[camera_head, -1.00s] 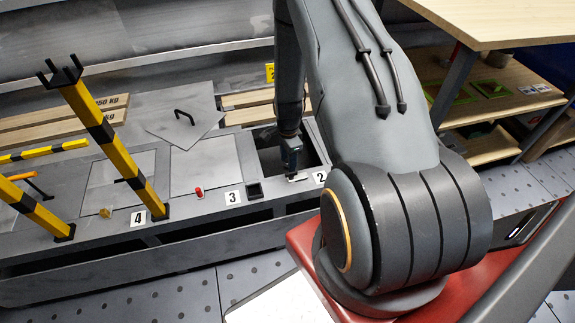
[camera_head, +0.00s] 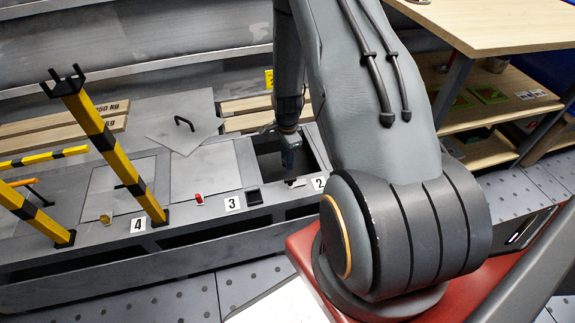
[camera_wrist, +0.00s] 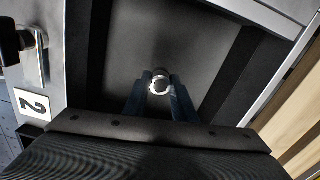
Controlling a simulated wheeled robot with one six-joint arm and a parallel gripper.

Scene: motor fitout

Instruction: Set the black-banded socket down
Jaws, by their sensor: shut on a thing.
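My gripper (camera_wrist: 160,90) is shut on a socket (camera_wrist: 160,79), which shows in the wrist view as a bright metal ring with a dark hole. Its dark side shows above the ring, but I cannot clearly make out a black band. In the head view my gripper (camera_head: 291,163) points down at the open compartment (camera_head: 268,163) behind label 2 (camera_head: 319,183). In the wrist view the grey compartment floor (camera_wrist: 150,35) lies beyond the socket. I cannot tell whether the socket touches it. The socket is not distinguishable in the head view.
A small silver piece (camera_head: 295,183) sits on the compartment's front edge beside label 2. A loose lid (camera_head: 185,128) with a handle lies behind. Yellow-black posts (camera_head: 118,155) stand at left.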

